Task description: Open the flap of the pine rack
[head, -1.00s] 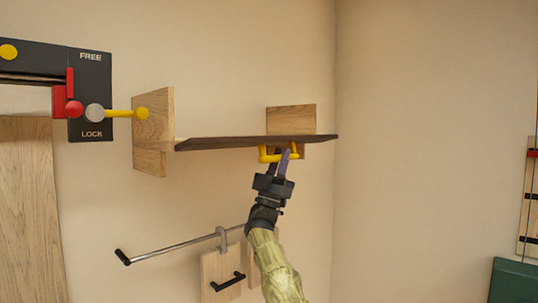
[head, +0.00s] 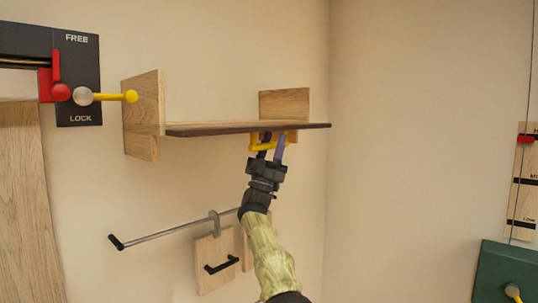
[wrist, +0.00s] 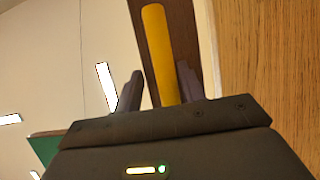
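The pine rack is on the wall, with pale wood side panels (head: 143,112) and a long dark-edged flap (head: 225,129) between them. The flap lies nearly level, with a pale wood surface showing above its dark edge. A yellow handle (head: 254,147) hangs under the flap, right of its middle. My gripper (head: 272,149) is at this handle from below. In the wrist view the yellow bar (wrist: 160,50) runs between my two fingers (wrist: 160,75), with narrow gaps beside it. My fingers stand apart around the handle; firm contact is not visible.
A black FREE/LOCK panel (head: 80,55) with a red knob is at the upper left. Below the rack is a metal rail (head: 165,235) with a hanging board (head: 214,255). A green box (head: 505,265) stands at the lower right.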

